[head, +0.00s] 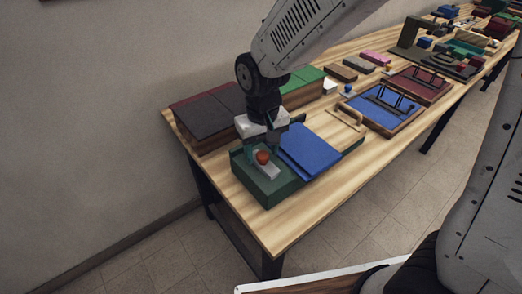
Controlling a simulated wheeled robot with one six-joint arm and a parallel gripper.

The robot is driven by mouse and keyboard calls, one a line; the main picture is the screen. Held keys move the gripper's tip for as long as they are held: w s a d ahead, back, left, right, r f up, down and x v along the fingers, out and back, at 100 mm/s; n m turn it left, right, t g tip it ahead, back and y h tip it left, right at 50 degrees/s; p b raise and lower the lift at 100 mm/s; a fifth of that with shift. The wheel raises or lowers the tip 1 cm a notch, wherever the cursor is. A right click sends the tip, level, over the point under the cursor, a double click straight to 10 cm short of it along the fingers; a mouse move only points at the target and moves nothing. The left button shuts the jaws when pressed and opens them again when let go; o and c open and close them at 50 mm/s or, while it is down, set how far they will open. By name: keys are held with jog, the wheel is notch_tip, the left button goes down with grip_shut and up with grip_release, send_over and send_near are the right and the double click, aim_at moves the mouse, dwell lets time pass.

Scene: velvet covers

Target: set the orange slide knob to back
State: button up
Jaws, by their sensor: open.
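The orange slide knob (263,157) is a small round knob on a light grey track plate (267,170). The plate lies on top of a dark green box (268,190) at the near left end of the table. My gripper (262,148) points down right at the knob, with its fingers around or just behind it. The jaws are open. The far part of the track is hidden by my gripper, so I cannot tell exactly where along it the knob sits.
A box with dark red lids (205,112) and green lids (303,77) stands behind my gripper. A blue tray with black handles (375,112) is further right. The table's front strip is clear.

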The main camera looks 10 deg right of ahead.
aim_at(262, 156)
notch_tip(262, 156, up, 7)
jog(key=shift+r, duration=0.15)
jog(key=shift+s, duration=0.1)
dwell(0.4)
jog(key=s+d+r+m, duration=0.1)
jog(key=s+d+r, duration=0.2)
jog(key=s+d, duration=0.3)
jog(key=s+d+r+m+t, duration=0.1)
jog(key=s+d+r, duration=0.1)
jog(key=s+d, duration=0.4)
jog(key=s+d+r+m, duration=0.1)
jog(key=s+d+r, duration=0.2)
jog(key=s+d, duration=0.3)
jog(key=shift+s+d+r+m, duration=0.3)
jog(key=shift+d, duration=0.45)
dwell(0.6)
